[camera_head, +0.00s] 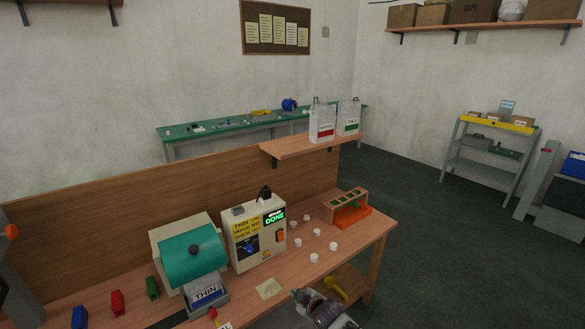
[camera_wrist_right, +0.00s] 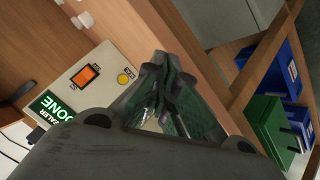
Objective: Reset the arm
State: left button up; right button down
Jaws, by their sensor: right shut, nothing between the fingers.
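My right gripper (camera_head: 305,296) is at the bottom of the head view, in front of the workbench's (camera_head: 365,235) front edge, apart from the things on the bench. In the right wrist view its fingers (camera_wrist_right: 165,85) are together with nothing between them. The cream controller box (camera_head: 255,232) shows a green DONE display and an orange switch; it also shows in the wrist view (camera_wrist_right: 92,82). Beside it stands the machine with a teal cover (camera_head: 193,262) and a black knob, with a THIN label at its front. My left gripper is not in view.
Several white caps (camera_head: 315,257) lie on the bench right of the controller, near an orange rack (camera_head: 350,216). A tan cloth or pad (camera_head: 268,288) lies at the front. Blue (camera_head: 80,317), red (camera_head: 117,303) and green (camera_head: 152,288) blocks stand at left. A yellow object (camera_head: 336,288) is below the bench edge.

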jog(key=s+d+f+m+h, duration=0.25)
jog(key=d+f+m, duration=0.45)
jog(key=d+f, duration=1.05)
jog(key=s+d+f+m+g+h, duration=0.1)
jog(key=s+d+f+g, duration=0.15)
jog(key=s+f, duration=0.5)
jog(key=s+d+f+m+g+h, duration=0.1)
jog(key=s+d+f, duration=0.3)
jog(key=s+f, duration=0.35)
jog(key=s+f+m+g, duration=0.1)
jog(key=s+f, duration=0.4)
jog(key=s, duration=1.5)
jog(key=s+f+g, duration=0.4)
jog(key=s+f, duration=0.2)
jog(key=s, duration=1.3)
jog(key=shift+s+m, duration=0.4)
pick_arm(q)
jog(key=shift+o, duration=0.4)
pick_arm(e)
jog(key=shift+d+f, duration=0.1)
